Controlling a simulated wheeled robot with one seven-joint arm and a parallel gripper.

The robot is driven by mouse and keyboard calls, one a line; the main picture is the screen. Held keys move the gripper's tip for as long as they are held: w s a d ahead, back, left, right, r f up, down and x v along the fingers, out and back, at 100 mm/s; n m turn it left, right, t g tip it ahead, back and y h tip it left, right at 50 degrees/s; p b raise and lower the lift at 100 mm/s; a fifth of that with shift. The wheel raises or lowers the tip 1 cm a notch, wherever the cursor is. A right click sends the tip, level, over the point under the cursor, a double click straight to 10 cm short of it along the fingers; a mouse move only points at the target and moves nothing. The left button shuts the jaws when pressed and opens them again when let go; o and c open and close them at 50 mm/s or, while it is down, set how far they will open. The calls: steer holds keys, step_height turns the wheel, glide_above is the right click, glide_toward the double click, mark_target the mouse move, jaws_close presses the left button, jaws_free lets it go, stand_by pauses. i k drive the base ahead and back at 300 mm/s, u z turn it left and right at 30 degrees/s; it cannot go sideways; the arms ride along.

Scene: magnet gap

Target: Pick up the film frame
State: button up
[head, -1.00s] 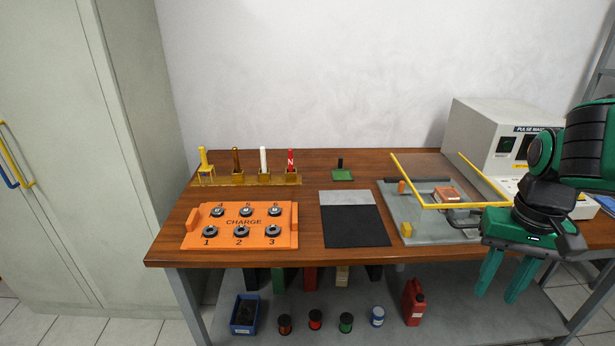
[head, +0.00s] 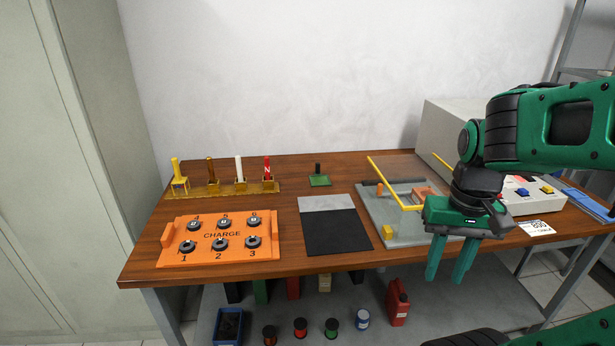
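The film frame appears to be the small flat green piece (head: 320,182) with a black upright handle. It stands on the wooden bench near the back, behind the grey and black mat. My gripper (head: 446,281) is to the right of it and nearer, in front of the bench's front edge. Its two green fingers point down, apart, with nothing seen between them. The film frame is in full view and nothing touches it.
The yellow-barred guard (head: 384,177) rises over a grey fixture (head: 398,232), partly behind my gripper. The mat (head: 335,233), orange CHARGE tray (head: 183,259) and a rack with several upright tools (head: 225,190) stand left. A grey instrument (head: 450,120) stands back right.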

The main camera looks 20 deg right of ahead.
mark_target(319, 179)
steer(key=i, duration=0.85)
steer(key=z, duration=0.1)
